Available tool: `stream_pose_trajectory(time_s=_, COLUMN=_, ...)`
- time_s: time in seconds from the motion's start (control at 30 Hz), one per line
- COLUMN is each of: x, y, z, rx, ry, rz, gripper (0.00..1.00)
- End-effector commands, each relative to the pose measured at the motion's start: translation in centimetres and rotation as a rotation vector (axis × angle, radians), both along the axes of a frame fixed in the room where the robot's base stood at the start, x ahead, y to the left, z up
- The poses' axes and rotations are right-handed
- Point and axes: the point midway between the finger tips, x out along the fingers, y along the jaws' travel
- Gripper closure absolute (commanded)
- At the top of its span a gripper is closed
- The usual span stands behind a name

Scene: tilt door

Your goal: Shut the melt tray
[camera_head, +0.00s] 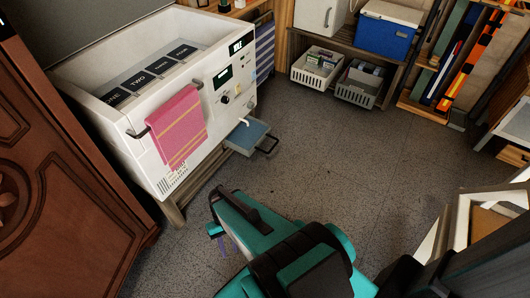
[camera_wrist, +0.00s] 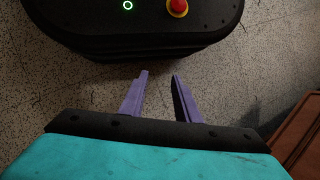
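The melt tray (camera_head: 248,137) is a shallow blue-grey tray with a dark handle (camera_head: 268,147). It sticks out at the lower right of the white chest machine (camera_head: 213,79), below a small white spout, so it stands open. My gripper (camera_head: 223,243) is in the lower middle of the head view, over the floor and apart from the tray. In the wrist view its two purple fingers (camera_wrist: 160,78) are spread with nothing between them. The tray does not show in the wrist view.
A pink towel (camera_head: 178,128) hangs on a bar on the machine's front. A brown carved cabinet (camera_head: 55,190) stands at left. A shelf with baskets (camera_head: 317,67) and a blue cooler (camera_head: 389,29) is at the back. Speckled floor (camera_head: 330,150) between is clear.

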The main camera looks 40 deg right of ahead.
Motion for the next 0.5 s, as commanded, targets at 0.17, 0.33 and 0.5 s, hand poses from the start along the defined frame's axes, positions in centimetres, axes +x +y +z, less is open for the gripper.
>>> stream_pose_trajectory(time_s=0.17, x=4.5, y=-1.6, z=-3.7, rx=0.097, ry=-0.058, rz=-0.158, gripper=0.71)
stream_pose_trajectory(time_s=0.33, x=8.5, y=-3.8, z=-5.6, rx=0.187, ry=-0.124, rz=-0.300, gripper=0.71)
stream_pose_trajectory(time_s=0.5, x=12.5, y=-7.1, z=-7.1, rx=0.271, ry=-0.204, rz=-0.438, gripper=0.71)
